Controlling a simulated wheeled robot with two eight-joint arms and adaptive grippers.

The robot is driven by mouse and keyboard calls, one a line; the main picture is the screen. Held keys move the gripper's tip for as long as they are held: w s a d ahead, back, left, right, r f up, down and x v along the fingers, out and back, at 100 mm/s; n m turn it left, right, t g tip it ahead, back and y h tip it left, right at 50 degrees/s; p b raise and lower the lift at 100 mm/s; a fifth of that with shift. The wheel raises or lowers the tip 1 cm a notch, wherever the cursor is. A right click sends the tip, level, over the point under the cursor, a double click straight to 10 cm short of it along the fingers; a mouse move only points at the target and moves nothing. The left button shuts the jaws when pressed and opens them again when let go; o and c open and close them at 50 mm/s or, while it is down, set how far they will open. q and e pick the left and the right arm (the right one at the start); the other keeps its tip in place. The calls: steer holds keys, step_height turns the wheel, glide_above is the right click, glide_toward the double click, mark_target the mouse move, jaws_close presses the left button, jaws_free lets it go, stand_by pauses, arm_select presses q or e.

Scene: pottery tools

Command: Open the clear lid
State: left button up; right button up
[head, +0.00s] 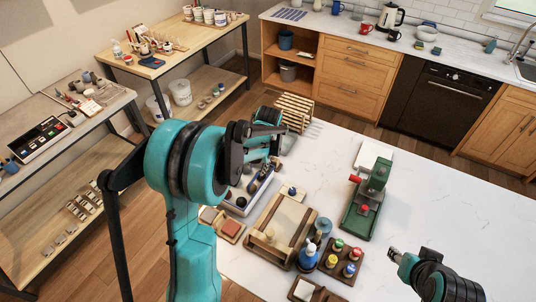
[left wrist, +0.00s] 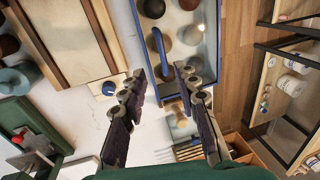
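A shallow grey box (left wrist: 211,60) with several round dark, brown and pale pieces lies below my left gripper in the left wrist view. A blue bar handle (left wrist: 162,52) runs along it; the clear lid itself is hard to make out, and the box looks covered. In the head view the box (head: 236,208) is partly hidden by my left arm. My left gripper (left wrist: 159,72) is open, its two fingers spread either side of the handle's near end, with nothing held. I cannot tell if they touch it. My right gripper (head: 393,254) is over the table's right part, away from the box.
A wooden framed board (head: 262,247) lies right of the box. Beyond are a blue bottle (head: 308,257), a rack of coloured jars (head: 341,260) and a green press (head: 368,205). A slatted wooden rack (head: 293,111) stands behind. The white table (head: 450,205) is clear at right.

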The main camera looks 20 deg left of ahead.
mark_target(254, 178)
arm_select(q)
steer(key=f, duration=0.2)
steer(key=a+f, duration=0.1)
steer(key=f, duration=0.2)
steer(key=w+a+f, duration=0.1)
steer(key=f, duration=0.2)
jaws_close()
